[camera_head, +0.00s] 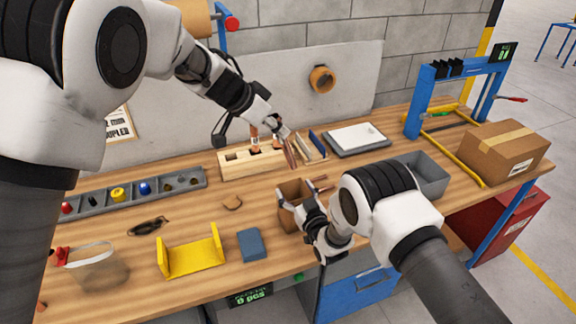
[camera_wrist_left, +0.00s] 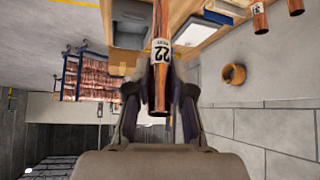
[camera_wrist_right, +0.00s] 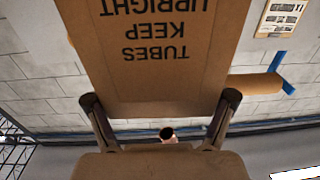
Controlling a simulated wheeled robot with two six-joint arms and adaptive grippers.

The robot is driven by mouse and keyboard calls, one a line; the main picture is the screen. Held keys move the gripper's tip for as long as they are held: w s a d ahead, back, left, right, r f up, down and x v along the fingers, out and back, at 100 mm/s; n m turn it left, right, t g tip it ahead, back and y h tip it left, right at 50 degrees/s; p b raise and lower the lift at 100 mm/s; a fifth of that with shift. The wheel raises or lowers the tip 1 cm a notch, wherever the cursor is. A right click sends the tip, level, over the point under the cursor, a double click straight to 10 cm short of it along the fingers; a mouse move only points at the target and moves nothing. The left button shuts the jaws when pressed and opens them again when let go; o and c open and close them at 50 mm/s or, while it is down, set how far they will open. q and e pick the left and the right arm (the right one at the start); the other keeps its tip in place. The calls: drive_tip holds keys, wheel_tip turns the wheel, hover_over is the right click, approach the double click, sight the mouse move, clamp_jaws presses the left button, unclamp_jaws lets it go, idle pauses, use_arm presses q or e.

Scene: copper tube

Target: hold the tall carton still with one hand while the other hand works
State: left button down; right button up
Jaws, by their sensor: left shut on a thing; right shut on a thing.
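The tall carton (camera_head: 289,191) is a brown open-topped box standing on the bench. My right gripper (camera_head: 311,203) is shut on its wall; the right wrist view shows the carton (camera_wrist_right: 160,50) between the fingers, its printing "TUBES KEEP UPRIGHT" upside down in the picture. My left gripper (camera_head: 284,137) is shut on a copper tube (camera_head: 290,155), held behind and above the carton, slightly tilted. In the left wrist view the tube (camera_wrist_left: 161,72) has a white label reading 22. The carton's inside is mostly hidden. A wooden rack (camera_head: 237,165) with copper tubes (camera_head: 254,138) stands behind.
A grey bin (camera_head: 430,175), a cardboard box (camera_head: 502,150) and a blue frame (camera_head: 415,105) stand to the right. A white-topped tray (camera_head: 357,138) lies at the back. A yellow bracket (camera_head: 192,255) and blue block (camera_head: 251,245) lie left of the carton.

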use_arm(q)
drive_tip(key=shift+w+d+r+g+y, duration=0.2)
drive_tip(key=shift+d+r+y, duration=0.1)
drive_tip(key=shift+r, duration=0.2)
drive_tip(key=shift+w+d+r+g+y, duration=0.1)
drive_tip(key=shift+w+d+r+y, duration=0.15)
drive_tip(key=shift+r, duration=0.25)
drive_tip(key=shift+w+d+f+y, duration=0.25)
drive_tip(key=shift+w+d+f, duration=0.2)
drive_tip(key=shift+w+f, duration=0.05)
drive_tip(key=shift+m+g+y, duration=0.4)
drive_tip(key=shift+g, duration=0.5)
drive_tip(key=x, duration=0.6)
drive_tip(key=shift+w+f, duration=0.15)
drive_tip(key=shift+w, duration=0.05)
drive_tip(key=shift+f, duration=0.2)
drive_tip(key=shift+s+f, duration=0.25)
drive_tip(key=shift+s, duration=0.05)
drive_tip(key=shift+f, duration=0.3)
drive_tip(key=shift+w+f, duration=0.1)
drive_tip(key=shift+f, duration=0.7)
